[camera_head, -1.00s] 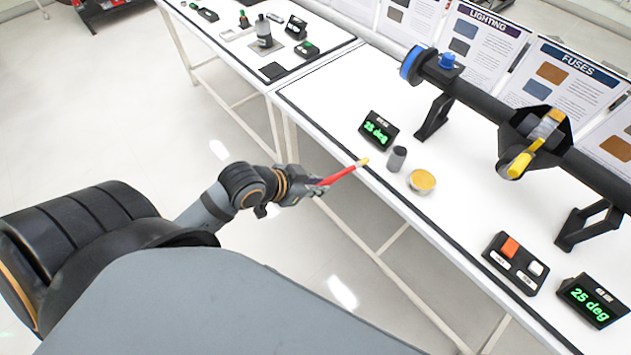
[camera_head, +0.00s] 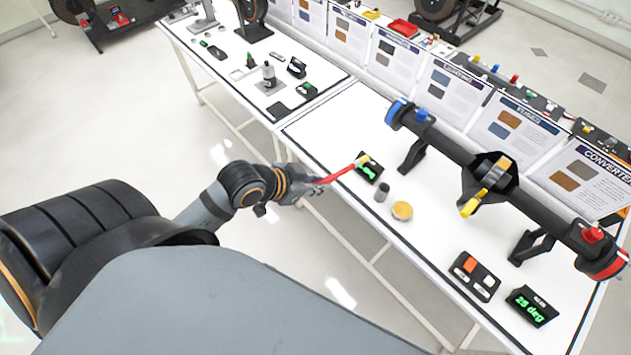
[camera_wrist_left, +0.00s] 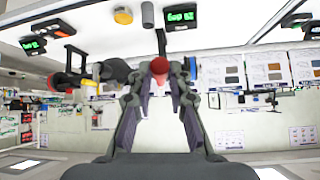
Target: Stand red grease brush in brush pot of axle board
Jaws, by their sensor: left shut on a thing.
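My left gripper (camera_head: 316,185) is shut on the red grease brush (camera_head: 340,173) at its near end. The brush slants up to the right, and its yellowish tip overlaps the small green-lit display in the head view. In the left wrist view the red brush (camera_wrist_left: 159,66) shows end-on between the fingers (camera_wrist_left: 160,84). A small dark grey cylinder (camera_head: 382,192), probably the brush pot, stands upright on the white table, right of the brush tip and apart from it. It also shows in the wrist view (camera_wrist_left: 147,15). My right gripper is out of view.
A yellow-topped tin (camera_head: 402,211) stands beside the cylinder. The display (camera_head: 371,168) is close behind the brush tip. A long black axle (camera_head: 450,152) on stands lies behind. A switch box (camera_head: 474,275) and second display (camera_head: 531,306) are at the right.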

